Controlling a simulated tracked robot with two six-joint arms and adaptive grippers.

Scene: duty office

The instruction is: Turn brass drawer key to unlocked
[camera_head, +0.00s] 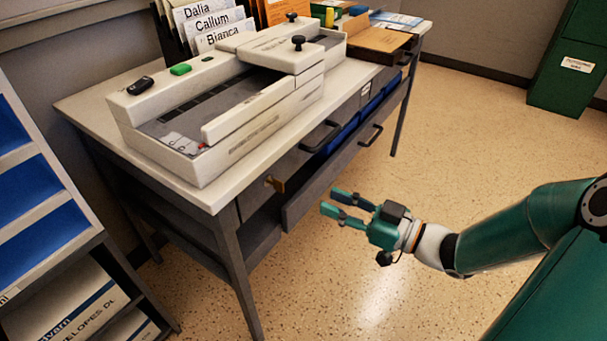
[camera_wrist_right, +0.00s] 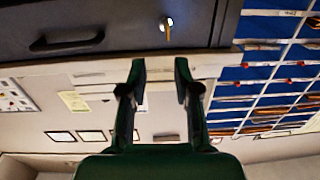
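The brass drawer key (camera_head: 275,183) sits in the lock on the front of the desk's upper drawer (camera_head: 298,165), near its left end. It also shows in the right wrist view as a small brass key (camera_wrist_right: 168,32) in a round bright lock, beyond the fingertips. My right gripper (camera_head: 332,202) is open and empty, in the air in front of the drawers and to the right of the key, apart from it. Its two fingers (camera_wrist_right: 160,70) also stand spread in the wrist view. The key's exact angle is too small to tell. My left gripper is in neither view.
The upper drawer's dark handle (camera_head: 321,136) lies right of the key. A lower drawer (camera_head: 330,172) stands out below, with blue contents. A white machine (camera_head: 240,125) occupies the desktop (camera_head: 90,103). A shelf unit (camera_head: 45,190) stands left. The floor in front is clear.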

